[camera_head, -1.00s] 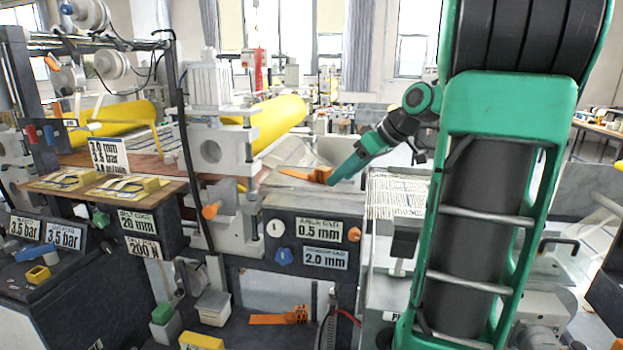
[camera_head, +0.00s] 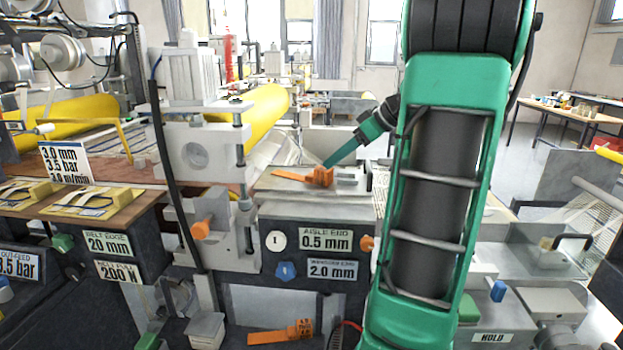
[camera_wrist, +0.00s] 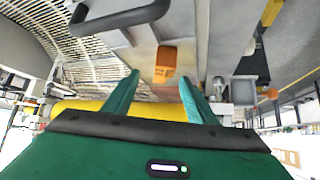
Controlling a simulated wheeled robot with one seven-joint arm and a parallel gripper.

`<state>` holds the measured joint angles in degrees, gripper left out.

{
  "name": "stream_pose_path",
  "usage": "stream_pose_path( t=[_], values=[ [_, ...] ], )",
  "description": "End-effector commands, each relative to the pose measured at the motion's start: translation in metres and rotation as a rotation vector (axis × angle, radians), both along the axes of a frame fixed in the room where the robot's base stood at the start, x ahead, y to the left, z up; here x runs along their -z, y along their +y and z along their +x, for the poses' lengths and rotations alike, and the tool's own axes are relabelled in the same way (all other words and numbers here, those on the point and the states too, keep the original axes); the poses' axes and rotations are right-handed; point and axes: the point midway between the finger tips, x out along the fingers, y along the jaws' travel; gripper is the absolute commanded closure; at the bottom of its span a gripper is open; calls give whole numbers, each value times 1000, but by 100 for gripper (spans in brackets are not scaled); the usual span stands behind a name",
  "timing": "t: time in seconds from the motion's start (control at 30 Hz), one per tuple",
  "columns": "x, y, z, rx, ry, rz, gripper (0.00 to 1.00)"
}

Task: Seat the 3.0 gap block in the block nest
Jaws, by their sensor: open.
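An orange block with a long flat handle (camera_head: 305,177) lies on the grey ledge above the "0.5 mm" label in the head view. A second orange piece of similar shape (camera_head: 280,332) lies lower down, below the "2.0 mm" label. My gripper (camera_head: 325,164) reaches down from the right to the upper block. In the wrist view my gripper (camera_wrist: 158,79) is open, and the orange block (camera_wrist: 166,60) shows between and beyond the fingertips. I cannot make out the block nest for certain.
A yellow roller (camera_head: 262,115) and a grey machine housing (camera_head: 200,150) stand left of and behind the ledge. An orange knob (camera_head: 201,229) sticks out at the left. A dark bar handle (camera_wrist: 120,18) is close by in the wrist view. Netting (camera_head: 575,205) lies at the right.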

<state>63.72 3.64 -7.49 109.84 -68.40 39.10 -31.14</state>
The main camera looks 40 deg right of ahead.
Motion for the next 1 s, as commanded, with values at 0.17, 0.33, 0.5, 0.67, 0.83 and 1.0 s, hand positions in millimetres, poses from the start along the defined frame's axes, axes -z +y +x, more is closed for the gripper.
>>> stream_pose_path(
  t=[0.17,0.33,0.5,0.67,0.83,1.0],
  values=[
    [14,11,17,-11,0,0,48],
    [20,16,24,-13,1,0,48],
    [35,25,41,-15,1,0,48],
    [48,29,53,-14,1,1,48],
    [51,29,56,-12,0,-1,48],
    [50,29,56,-12,0,-1,56]
  ],
)
